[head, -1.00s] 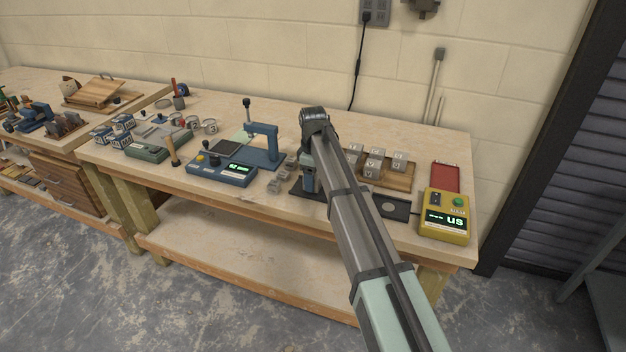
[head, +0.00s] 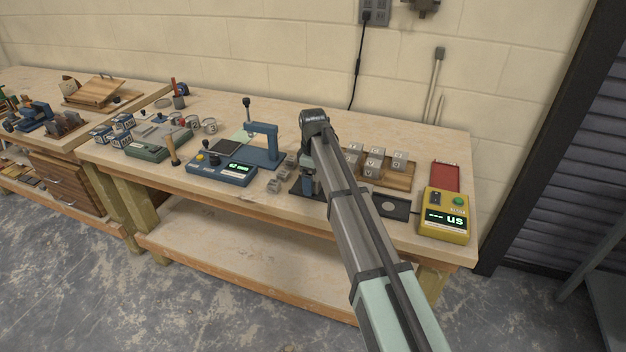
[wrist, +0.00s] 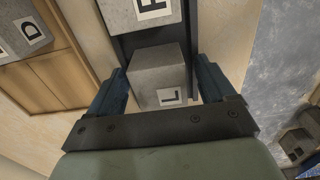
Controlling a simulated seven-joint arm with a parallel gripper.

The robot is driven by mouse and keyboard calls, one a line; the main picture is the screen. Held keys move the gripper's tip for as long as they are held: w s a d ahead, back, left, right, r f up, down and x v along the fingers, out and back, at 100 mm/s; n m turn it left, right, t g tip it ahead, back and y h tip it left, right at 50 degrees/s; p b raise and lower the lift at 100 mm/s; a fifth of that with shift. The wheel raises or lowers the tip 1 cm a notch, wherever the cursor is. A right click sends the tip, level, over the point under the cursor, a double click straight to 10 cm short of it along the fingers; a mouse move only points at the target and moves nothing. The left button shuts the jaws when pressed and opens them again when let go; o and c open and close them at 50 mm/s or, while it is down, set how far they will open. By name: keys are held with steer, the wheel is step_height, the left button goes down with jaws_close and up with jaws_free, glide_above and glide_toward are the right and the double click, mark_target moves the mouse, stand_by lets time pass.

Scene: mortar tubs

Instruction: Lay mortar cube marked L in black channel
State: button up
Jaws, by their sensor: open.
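The mortar cube marked L (wrist: 158,72) is grey with a white label and sits at the black channel (wrist: 150,40), between its dark edges. My gripper (wrist: 160,66) is open, with one blue finger on each side of this cube. Whether the fingers touch it is hard to tell. A second cube (wrist: 140,14), its letter partly cut off and looking like H, sits further along the channel. In the head view my gripper (head: 308,186) is low over the left part of the channel (head: 391,207), and my arm hides the L cube.
A wooden tray (head: 398,181) with several lettered cubes stands right of my arm; its D cube (wrist: 22,35) shows in the wrist view. Loose grey cubes (head: 277,184) lie left of my gripper. A yellow meter (head: 444,216) and blue press (head: 265,147) flank the area.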

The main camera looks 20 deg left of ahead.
step_height(320, 180, up, 12)
steer(key=shift+r, duration=0.15)
stand_by(0.4)
steer(key=shift+c, duration=0.5)
stand_by(1.7)
